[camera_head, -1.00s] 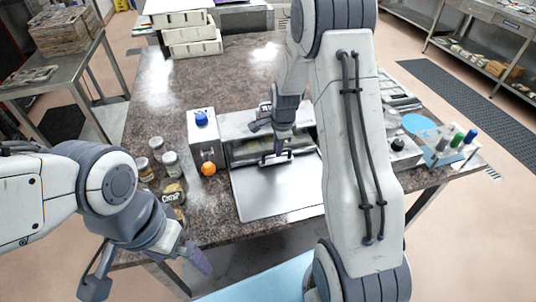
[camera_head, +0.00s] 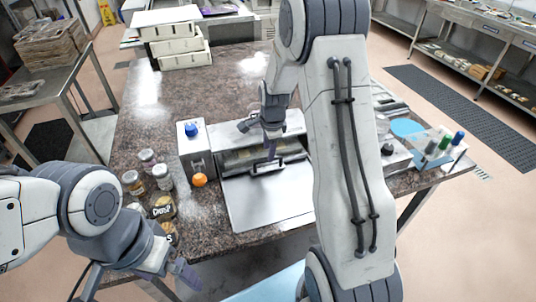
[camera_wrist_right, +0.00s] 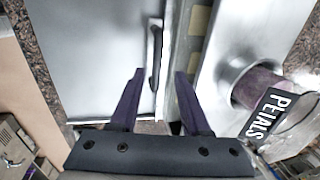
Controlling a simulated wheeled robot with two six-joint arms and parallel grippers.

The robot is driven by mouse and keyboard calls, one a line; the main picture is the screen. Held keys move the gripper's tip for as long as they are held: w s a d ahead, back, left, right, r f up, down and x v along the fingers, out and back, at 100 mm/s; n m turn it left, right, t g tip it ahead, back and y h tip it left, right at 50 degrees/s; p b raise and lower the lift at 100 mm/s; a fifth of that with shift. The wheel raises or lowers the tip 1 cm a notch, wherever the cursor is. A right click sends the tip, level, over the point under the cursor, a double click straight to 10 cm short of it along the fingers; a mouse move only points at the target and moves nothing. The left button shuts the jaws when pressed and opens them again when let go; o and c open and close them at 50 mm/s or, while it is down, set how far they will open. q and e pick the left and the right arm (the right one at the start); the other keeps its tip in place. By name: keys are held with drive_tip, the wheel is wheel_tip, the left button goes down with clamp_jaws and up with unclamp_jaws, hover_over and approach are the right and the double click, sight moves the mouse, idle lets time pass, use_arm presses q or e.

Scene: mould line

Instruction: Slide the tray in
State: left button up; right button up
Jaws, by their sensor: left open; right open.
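The flat silver tray (camera_head: 268,205) sticks out of the front of a low metal housing (camera_head: 245,135) on the stone-topped table. Its black bar handle (camera_head: 267,167) stands at the housing's mouth; it also shows in the right wrist view (camera_wrist_right: 155,55). My right gripper (camera_head: 268,150) points down at the handle. In the right wrist view its two dark fingers (camera_wrist_right: 160,74) are apart, with the handle between them; contact cannot be told. My left gripper (camera_head: 165,275) hangs at the table's near left edge, away from the tray, open and empty.
A control box with a blue knob (camera_head: 191,130) and an orange knob (camera_head: 200,180) stands left of the housing. Several small jars (camera_head: 162,178) stand further left. A rack of coloured bottles (camera_head: 440,148) is at the right. Stacked white trays (camera_head: 180,45) stand at the back.

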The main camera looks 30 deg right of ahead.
wheel_tip(320, 180, up, 8)
drive_tip(key=s+b, duration=0.1)
drive_tip(key=shift+s+f, duration=0.25)
drive_tip(key=shift+a, duration=0.15)
